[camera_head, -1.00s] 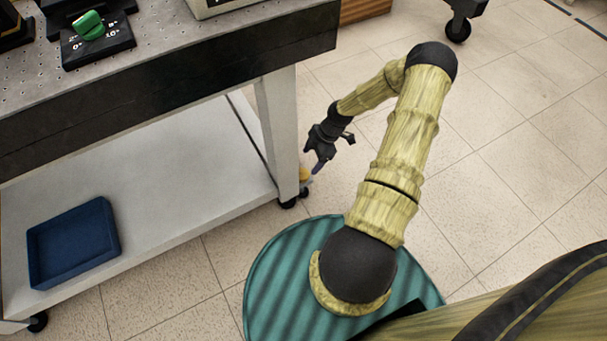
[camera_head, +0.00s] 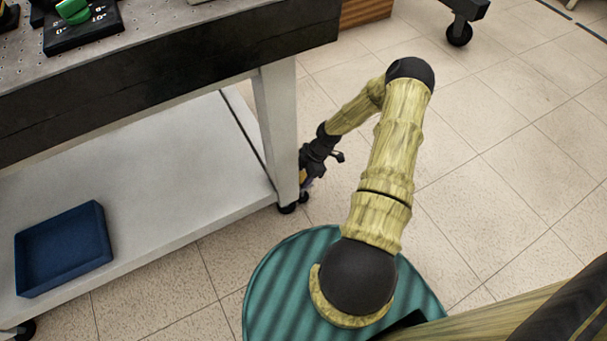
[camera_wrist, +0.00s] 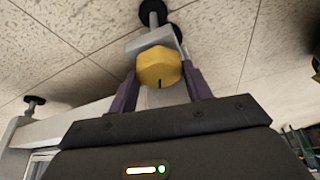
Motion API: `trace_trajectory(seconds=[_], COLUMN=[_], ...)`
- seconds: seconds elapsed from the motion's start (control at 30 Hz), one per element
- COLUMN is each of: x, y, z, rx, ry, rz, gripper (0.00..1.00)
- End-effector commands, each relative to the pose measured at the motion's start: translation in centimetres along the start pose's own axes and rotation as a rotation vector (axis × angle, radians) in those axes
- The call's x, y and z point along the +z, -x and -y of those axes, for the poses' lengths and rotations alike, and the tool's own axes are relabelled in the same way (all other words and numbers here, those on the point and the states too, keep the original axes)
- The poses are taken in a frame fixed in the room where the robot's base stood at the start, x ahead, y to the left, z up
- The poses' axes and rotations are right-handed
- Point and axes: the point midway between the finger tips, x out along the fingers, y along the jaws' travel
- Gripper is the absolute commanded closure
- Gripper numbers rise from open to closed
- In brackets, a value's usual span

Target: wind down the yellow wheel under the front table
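The yellow wheel (camera_wrist: 158,67) is a faceted knob with a dark mark on its lower edge. It sits on a pale bracket at the foot of the front table's (camera_head: 275,130) near right leg. In the head view only a sliver of the wheel (camera_head: 302,177) shows beside the leg, mostly behind my gripper (camera_head: 306,182). In the wrist view my gripper (camera_wrist: 160,86) has its two purple fingers apart, one on each side of the wheel's lower part. The fingertips are close to its sides; I cannot tell whether they touch it.
A black caster (camera_head: 287,208) stands under that leg. A blue tray (camera_head: 62,250) lies on the table's white lower shelf (camera_head: 160,190). A green-knobbed black block (camera_head: 80,25) is on the tabletop. Tiled floor to the right is mostly free; another caster (camera_head: 460,32) stands farther back.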

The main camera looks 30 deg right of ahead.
Motion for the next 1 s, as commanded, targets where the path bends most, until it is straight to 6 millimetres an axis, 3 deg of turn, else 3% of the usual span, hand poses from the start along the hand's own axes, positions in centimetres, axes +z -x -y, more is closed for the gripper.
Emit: trace_trajectory(seconds=[0.07, 0.77, 0.8, 0.9, 1.0], x=[0.0, -0.09, -0.09, -0.08, -0.07], y=[0.02, 0.04, 0.04, 0.04, 0.03], z=[-0.05, -0.04, -0.04, -0.04, -0.02], rx=[0.001, 0.055, 0.055, 0.055, 0.054], ry=[0.001, -0.126, -0.126, -0.126, -0.126], rz=[0.0, 0.0, 0.0, 0.0, 0.0], gripper=[0.73, 0.73, 0.48, 0.29, 0.29])
